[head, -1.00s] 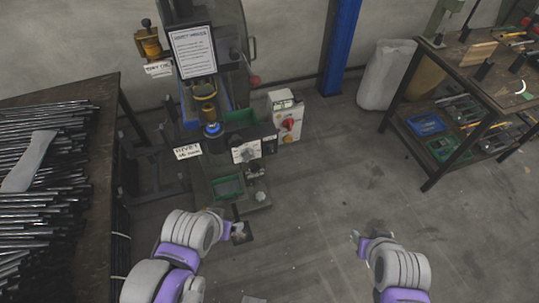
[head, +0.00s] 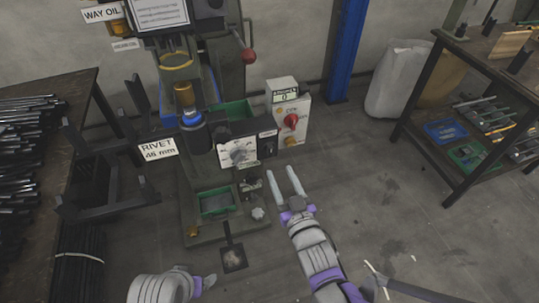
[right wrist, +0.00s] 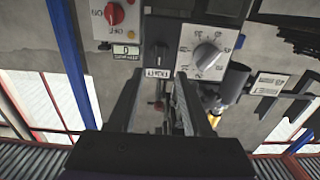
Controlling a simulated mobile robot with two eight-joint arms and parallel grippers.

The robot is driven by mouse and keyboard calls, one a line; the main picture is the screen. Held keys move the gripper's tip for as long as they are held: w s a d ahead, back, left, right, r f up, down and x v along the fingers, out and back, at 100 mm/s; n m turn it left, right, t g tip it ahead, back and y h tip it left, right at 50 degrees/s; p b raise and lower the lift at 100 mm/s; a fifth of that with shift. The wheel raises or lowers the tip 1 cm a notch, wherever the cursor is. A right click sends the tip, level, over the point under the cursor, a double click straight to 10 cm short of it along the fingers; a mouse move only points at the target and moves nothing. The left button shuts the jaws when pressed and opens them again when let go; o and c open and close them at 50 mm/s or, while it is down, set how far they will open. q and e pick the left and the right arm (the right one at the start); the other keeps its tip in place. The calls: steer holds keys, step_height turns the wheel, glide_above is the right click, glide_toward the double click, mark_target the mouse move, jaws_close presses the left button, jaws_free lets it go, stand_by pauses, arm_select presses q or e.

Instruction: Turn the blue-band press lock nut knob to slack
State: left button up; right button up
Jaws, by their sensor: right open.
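The press with the blue band (head: 190,118) stands left of centre in the head view. Its front carries a white dial plate with a grey knob (head: 237,153), also in the right wrist view (right wrist: 207,53). Beside it is a dark panel (head: 267,145) with a small black knob (right wrist: 160,52) above a label. I cannot read which knob is the lock nut. My right gripper (head: 282,174) is open and empty, its fingers pointing towards the dark panel, apart from it. In the wrist view its fingers frame the label below the black knob. My left gripper (head: 206,283) is low, its fingers unclear.
A white control box (head: 291,110) with a red knob stands right of the press. A green tray (head: 216,203) sits on the press base. A dark table (head: 72,150) with metal rods is left, a shelf bench (head: 430,115) right.

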mark_target(271, 152)
steer(key=b+x, duration=0.1)
steer(key=x, duration=0.7)
steer(key=shift+w+f, duration=0.1)
steer(key=shift+w, duration=0.05)
jaws_close()
